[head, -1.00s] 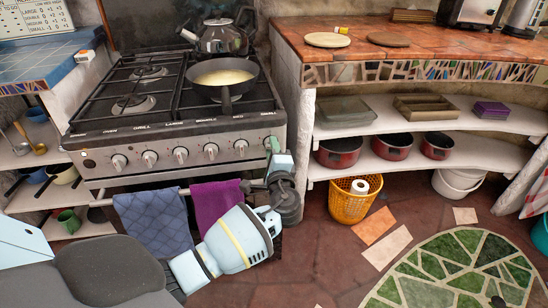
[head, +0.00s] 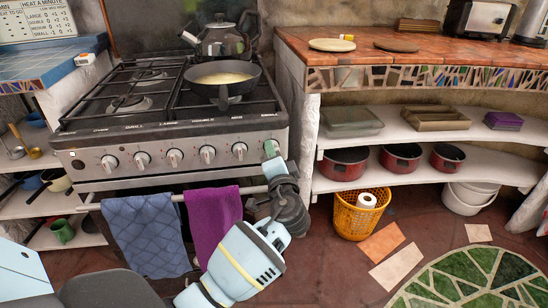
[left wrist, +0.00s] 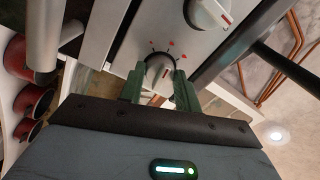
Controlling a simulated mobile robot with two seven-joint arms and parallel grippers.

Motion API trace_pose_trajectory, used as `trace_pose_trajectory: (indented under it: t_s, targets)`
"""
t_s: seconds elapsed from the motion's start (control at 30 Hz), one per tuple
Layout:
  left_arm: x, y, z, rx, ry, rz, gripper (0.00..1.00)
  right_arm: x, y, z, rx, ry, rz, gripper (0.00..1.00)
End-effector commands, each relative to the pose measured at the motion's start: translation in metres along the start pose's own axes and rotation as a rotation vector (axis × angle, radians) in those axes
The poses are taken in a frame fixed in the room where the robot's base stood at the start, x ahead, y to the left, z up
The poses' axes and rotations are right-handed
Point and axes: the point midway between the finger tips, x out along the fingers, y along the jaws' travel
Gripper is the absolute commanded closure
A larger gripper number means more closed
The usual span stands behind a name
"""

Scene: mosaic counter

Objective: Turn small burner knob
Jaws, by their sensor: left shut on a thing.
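The stove (head: 150,135) has a row of pale knobs along its front panel. My left gripper (head: 271,148) is at the right end of that row, and it hides the rightmost knob in the head view. In the left wrist view, the gripper's green fingers (left wrist: 158,84) are shut on that knob (left wrist: 159,72), one on each side. The knob has a red mark, and red marks are printed on the panel around it. A neighbouring knob (left wrist: 208,12) is free. My right gripper is not in view.
A pan (head: 222,83) with yellow contents and a kettle (head: 222,40) stand on the stove. A blue towel (head: 147,235) and a purple towel (head: 213,215) hang from the oven rail below the knobs. Shelves with red pots (head: 345,165) and a yellow basket (head: 358,213) are to the right.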

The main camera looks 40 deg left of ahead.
Motion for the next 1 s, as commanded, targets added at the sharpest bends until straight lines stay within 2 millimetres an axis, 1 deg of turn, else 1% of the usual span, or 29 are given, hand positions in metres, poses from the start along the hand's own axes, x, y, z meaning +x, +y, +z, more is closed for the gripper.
trace_pose_trajectory:
  t_s: [0.37,0.4,0.53,0.57,0.87,1.0]
  targets:
    - [-0.001,0.001,-0.001,-0.005,0.0,0.002,0.9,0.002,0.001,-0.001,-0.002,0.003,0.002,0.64]
    - [-0.001,0.001,-0.001,-0.005,0.001,0.002,0.65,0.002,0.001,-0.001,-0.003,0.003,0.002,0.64]
    - [-0.001,0.001,0.0,-0.004,0.0,0.002,0.48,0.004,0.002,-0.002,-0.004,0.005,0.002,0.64]
    - [-0.001,0.0,0.0,-0.004,0.0,0.001,0.45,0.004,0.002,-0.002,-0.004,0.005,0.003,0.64]
    - [-0.002,0.0,0.0,-0.004,0.0,0.001,0.45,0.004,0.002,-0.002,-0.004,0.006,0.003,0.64]
    - [-0.016,0.001,-0.001,-0.005,0.001,0.004,0.45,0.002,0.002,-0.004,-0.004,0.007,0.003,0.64]
